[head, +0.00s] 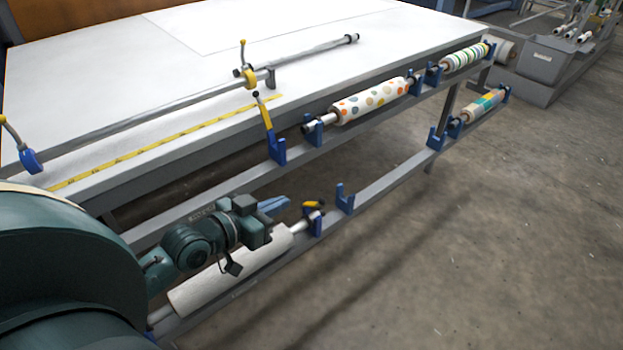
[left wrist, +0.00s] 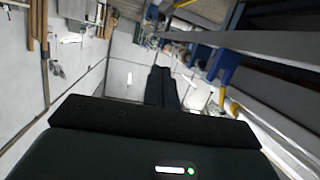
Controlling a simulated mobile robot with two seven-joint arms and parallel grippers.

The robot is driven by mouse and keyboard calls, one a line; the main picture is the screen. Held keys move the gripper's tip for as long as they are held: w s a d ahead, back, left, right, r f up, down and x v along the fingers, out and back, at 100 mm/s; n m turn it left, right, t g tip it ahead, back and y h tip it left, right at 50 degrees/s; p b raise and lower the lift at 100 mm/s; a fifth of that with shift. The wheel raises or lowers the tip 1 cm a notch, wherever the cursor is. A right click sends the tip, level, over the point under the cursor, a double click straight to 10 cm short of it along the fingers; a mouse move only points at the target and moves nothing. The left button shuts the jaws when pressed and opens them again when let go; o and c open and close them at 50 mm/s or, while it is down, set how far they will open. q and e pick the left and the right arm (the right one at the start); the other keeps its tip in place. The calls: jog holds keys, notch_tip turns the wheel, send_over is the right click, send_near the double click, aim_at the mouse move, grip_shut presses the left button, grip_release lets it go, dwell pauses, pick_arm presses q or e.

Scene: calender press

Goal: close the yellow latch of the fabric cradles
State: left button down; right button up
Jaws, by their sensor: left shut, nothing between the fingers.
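My left gripper (head: 275,204) is shut and empty, its blue fingers just above the white fabric roll (head: 235,270) on the lower rail. The fingers also show in the left wrist view (left wrist: 162,88). Just right of them, a yellow latch (head: 313,204) lies nearly flat across the top of a blue cradle (head: 316,222) at the roll's end; the gripper looks apart from it. Another yellow latch (head: 264,112) stands upright and tilted, open, on an empty blue cradle (head: 278,150) on the upper rail. My arm hides part of the white roll. My right gripper is not in view.
A white table (head: 190,60) with a yellow tape measure (head: 165,143) and a long metal bar stands above the rails. A dotted roll (head: 370,100), a striped roll (head: 465,58) and a patchwork roll (head: 482,107) rest in other cradles. The floor at right is clear.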

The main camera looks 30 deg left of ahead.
pick_arm(q)
notch_tip(320, 180, up, 3)
jog(key=m+g, duration=0.1)
jog(key=m, duration=0.1)
jog(key=g+p, duration=0.1)
send_over(315, 203)
jog(key=s+d, duration=0.2)
jog(key=s, duration=0.2)
notch_tip(315, 203, down, 8)
jog(key=shift+s+a+m, duration=0.1)
jog(key=shift+a+m, duration=0.1)
jog(key=shift+m, duration=0.2)
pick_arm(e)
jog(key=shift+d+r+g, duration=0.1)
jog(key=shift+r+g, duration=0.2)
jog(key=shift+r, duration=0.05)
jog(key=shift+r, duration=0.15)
pick_arm(q)
jog(key=shift+s+d+f+m, duration=0.15)
jog(key=shift+d+f+m, duration=0.1)
jog(key=shift+d+m, duration=0.05)
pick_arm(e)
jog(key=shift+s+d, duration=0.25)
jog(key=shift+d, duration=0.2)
